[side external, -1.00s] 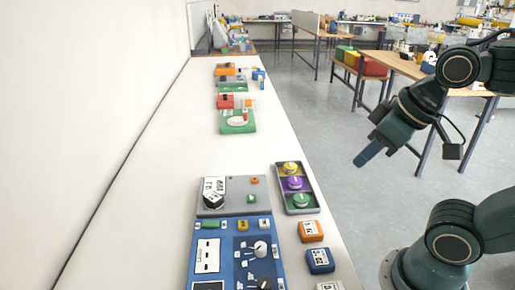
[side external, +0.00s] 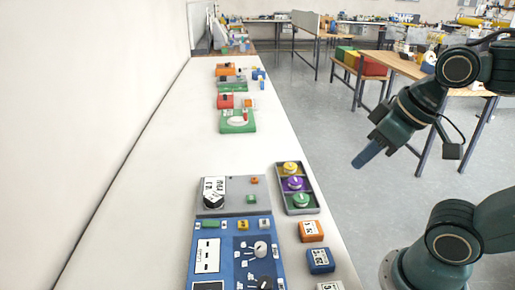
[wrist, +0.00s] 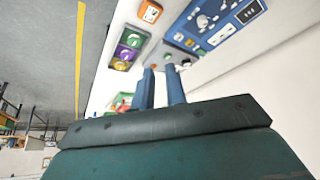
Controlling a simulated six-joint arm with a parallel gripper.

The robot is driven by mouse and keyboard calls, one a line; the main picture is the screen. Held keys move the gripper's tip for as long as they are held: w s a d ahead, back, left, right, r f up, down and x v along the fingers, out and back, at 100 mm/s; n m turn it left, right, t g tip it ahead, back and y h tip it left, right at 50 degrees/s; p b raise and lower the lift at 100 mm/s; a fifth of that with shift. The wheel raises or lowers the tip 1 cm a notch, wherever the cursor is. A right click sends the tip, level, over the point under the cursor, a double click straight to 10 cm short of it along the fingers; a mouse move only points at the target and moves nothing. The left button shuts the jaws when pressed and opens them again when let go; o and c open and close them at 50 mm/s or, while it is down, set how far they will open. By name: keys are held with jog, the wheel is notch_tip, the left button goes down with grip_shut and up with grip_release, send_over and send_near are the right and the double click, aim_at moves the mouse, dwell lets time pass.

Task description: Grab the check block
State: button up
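Labelled blocks stand along the table's right edge in the side view: an orange block (side external: 311,231), a blue block (side external: 320,261) and a white block (side external: 330,286) cut by the frame's bottom. Their labels are too small to read, so I cannot tell which is the check block. My gripper (side external: 366,156) hangs in the air right of the table, above floor level and apart from every block. In the wrist view my gripper (wrist: 160,70) shows two blue fingers with an empty gap between them. The orange block also shows at the top of the wrist view (wrist: 149,11).
A dark tray (side external: 311,197) holds yellow, purple and green knobs. Left of it are a grey panel (side external: 229,207) and a blue panel (side external: 222,254). Green (side external: 237,122) and red (side external: 225,101) devices stand farther back. The white table (side external: 175,150) is clear in the middle.

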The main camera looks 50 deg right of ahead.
jog(key=o, duration=1.1)
jog(key=w+a+r+n+g+y, duration=0.15)
jog(key=w+n, duration=0.35)
jog(key=w, duration=0.5)
jog(key=w+a+r+n+g+y, duration=0.15)
jog(key=w+n, duration=0.25)
jog(key=w, duration=0.6)
jog(key=w+f+n+g, duration=0.1)
jog(key=w+f+n, duration=0.2)
jog(key=w+f, duration=0.1)
jog(key=w+f+n+y, duration=0.1)
jog(key=w+f+n, duration=0.2)
jog(key=w+f, duration=0.2)
jog(key=w+d+f+n+g, duration=0.1)
jog(key=w+f+n, duration=0.2)
jog(key=w, duration=0.3)
jog(key=shift+d+f+g+y, duration=0.1)
jog(key=shift+f+g+y, duration=0.2)
jog(key=shift+f, duration=0.35)
